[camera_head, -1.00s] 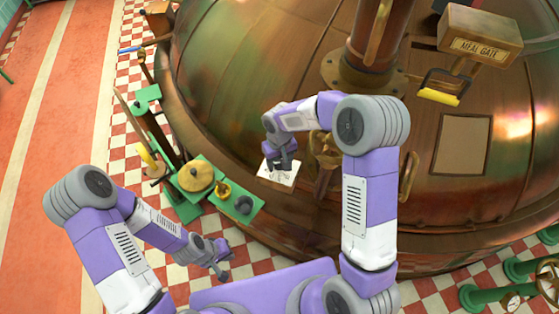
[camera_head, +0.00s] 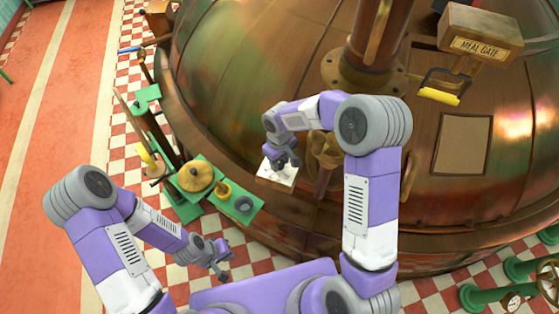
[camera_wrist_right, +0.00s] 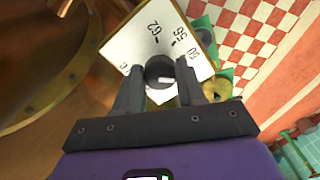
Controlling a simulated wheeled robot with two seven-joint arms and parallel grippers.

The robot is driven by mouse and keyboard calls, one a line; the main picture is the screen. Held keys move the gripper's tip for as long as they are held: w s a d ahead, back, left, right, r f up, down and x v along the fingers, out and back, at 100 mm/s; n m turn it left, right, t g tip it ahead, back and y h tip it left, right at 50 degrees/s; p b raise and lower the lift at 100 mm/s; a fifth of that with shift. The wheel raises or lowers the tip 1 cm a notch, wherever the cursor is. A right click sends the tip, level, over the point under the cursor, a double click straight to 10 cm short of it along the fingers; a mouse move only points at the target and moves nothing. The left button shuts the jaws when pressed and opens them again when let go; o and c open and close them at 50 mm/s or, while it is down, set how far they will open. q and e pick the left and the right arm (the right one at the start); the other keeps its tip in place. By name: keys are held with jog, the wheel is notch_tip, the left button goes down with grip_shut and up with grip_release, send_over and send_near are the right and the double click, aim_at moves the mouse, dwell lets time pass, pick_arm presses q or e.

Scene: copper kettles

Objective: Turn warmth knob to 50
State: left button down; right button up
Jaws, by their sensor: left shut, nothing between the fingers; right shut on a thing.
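The warmth knob (camera_wrist_right: 157,70) is a dark round knob with a white mark, in the middle of a white dial plate (camera_wrist_right: 136,45). In the right wrist view the plate carries printed numbers, among them 62, 56 and 50, each near a short tick; the white mark on the knob lies toward its lower right. My right gripper (camera_wrist_right: 160,76) is shut on the knob, a finger on each side. In the head view the plate (camera_head: 264,172) shows beneath my right gripper (camera_head: 280,163), which hides the knob. My left gripper (camera_head: 224,273) is shut and empty, low at the left.
A large copper kettle (camera_head: 250,60) fills the back. A wooden box labelled MEAL GATE (camera_head: 480,32) with a yellow handle (camera_head: 438,96) is at upper right.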

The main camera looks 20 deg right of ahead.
jog(key=shift+n, duration=2.2)
jog(key=o, duration=1.1)
jog(key=shift+c, duration=0.2)
